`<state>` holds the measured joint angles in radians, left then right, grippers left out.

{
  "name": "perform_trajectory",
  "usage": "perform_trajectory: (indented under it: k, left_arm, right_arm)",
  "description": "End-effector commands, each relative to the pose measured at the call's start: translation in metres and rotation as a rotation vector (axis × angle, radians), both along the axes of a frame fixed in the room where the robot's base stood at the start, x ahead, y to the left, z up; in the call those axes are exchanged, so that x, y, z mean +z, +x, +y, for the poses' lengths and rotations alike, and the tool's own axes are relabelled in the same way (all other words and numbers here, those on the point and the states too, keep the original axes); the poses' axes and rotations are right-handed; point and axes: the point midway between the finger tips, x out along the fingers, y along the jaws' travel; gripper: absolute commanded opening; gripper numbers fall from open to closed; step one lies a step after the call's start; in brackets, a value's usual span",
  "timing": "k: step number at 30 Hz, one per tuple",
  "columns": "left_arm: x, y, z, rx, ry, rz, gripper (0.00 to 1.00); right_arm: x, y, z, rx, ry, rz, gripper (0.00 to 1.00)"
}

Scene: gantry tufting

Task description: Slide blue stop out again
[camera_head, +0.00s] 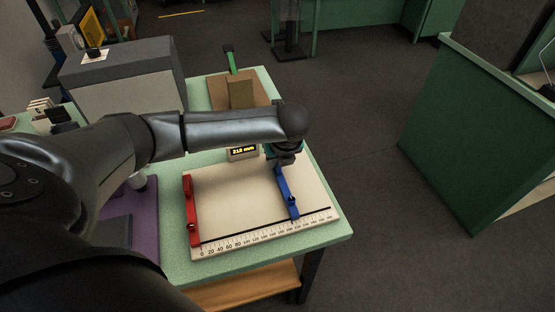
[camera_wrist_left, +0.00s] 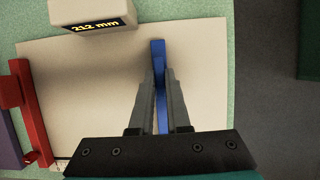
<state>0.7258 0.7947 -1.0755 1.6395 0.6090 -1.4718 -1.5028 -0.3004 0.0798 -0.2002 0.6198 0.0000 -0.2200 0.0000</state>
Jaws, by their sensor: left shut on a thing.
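The blue stop (camera_head: 287,194) is a long blue bar lying across the right part of the pale measuring board (camera_head: 232,192). It also shows in the left wrist view (camera_wrist_left: 158,50). My left gripper (camera_head: 284,161) reaches down over the far part of the blue stop. In the left wrist view its two fingers (camera_wrist_left: 160,88) are closed on either side of the bar. The red stop (camera_head: 190,208) stands at the board's left end. A display (camera_head: 243,152) behind the board reads 212 mm. My right gripper is not in view.
The board's printed scale (camera_head: 265,231) runs along its near edge. The board is bare between the two stops. The green table (camera_head: 330,235) ends to the right of the board, with floor beyond. A brown block (camera_head: 241,94) stands at the back.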

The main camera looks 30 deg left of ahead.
Motion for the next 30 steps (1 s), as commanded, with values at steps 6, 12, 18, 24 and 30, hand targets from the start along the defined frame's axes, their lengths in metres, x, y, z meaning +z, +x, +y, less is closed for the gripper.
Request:
perform_trajectory:
  k: [6,12,18,24,30]
  left_arm:
    - [0.000,0.000,0.000,0.000,0.000,0.000,0.00]
    - [0.000,0.000,0.000,0.000,0.000,0.000,0.00]
    - [0.000,0.000,0.000,0.000,0.000,-0.001,0.00]
    - [0.001,0.003,-0.002,0.000,-0.001,-0.002,0.00]
    - [0.001,0.025,-0.021,0.000,-0.004,-0.005,0.00]
  right_arm:
    - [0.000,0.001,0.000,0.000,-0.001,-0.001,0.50]
    - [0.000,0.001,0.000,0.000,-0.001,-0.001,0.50]
    - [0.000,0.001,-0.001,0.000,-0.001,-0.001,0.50]
    - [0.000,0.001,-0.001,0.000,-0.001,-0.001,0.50]
    - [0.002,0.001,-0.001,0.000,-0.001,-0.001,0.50]
